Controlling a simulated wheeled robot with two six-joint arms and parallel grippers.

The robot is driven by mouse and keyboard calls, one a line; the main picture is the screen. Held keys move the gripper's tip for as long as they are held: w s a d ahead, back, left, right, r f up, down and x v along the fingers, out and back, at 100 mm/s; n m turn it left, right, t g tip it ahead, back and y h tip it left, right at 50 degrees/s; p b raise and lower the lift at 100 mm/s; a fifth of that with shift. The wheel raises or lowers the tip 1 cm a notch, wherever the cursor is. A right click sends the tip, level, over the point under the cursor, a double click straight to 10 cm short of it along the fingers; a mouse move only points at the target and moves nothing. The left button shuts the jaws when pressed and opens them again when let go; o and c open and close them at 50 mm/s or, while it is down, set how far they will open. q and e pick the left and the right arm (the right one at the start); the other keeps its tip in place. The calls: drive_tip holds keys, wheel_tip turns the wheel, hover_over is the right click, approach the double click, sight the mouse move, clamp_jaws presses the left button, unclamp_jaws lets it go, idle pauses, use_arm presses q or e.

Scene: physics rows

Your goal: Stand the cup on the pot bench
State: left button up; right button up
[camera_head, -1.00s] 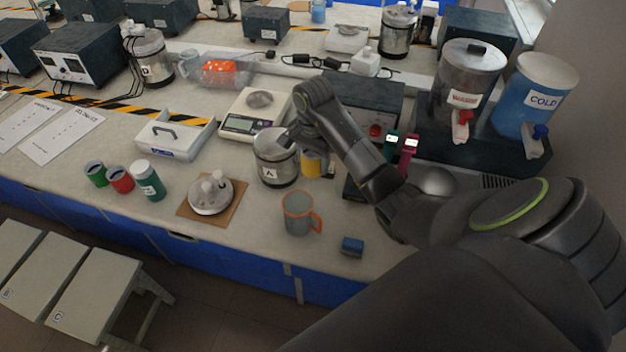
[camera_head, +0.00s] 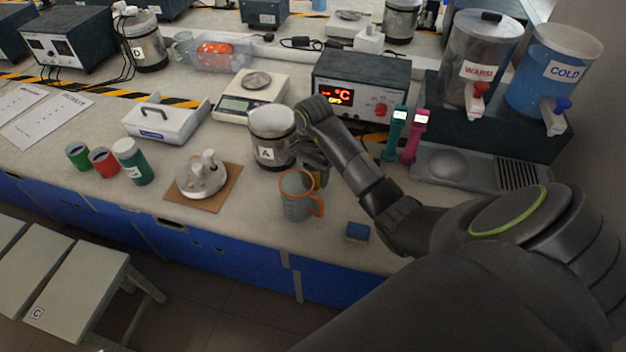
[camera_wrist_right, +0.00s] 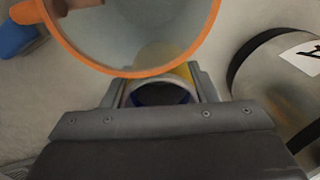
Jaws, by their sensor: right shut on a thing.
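My right gripper (camera_head: 316,160) is low over the bench, just right of the steel pot marked A (camera_head: 271,140). It is shut on a yellow cup, mostly hidden in the head view by the gripper and the orange-rimmed mug. In the right wrist view the yellow cup (camera_wrist_right: 180,58) sits between the fingers (camera_wrist_right: 160,90). The grey mug with orange rim and handle (camera_head: 296,205) stands upright in front of the gripper; its rim fills the top of the wrist view (camera_wrist_right: 135,74). My left gripper is out of view.
A blue block (camera_head: 358,231) lies near the front edge. A scale (camera_head: 250,98), heater box (camera_head: 362,80) and water dispensers (camera_head: 480,60) stand behind.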

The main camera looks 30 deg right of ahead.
wheel_tip(320, 180, down, 2)
drive_tip(key=shift+f, duration=0.35)
drive_tip(key=o, duration=1.1)
drive_tip(key=shift+c, duration=0.2)
drive_tip(key=shift+r, duration=0.15)
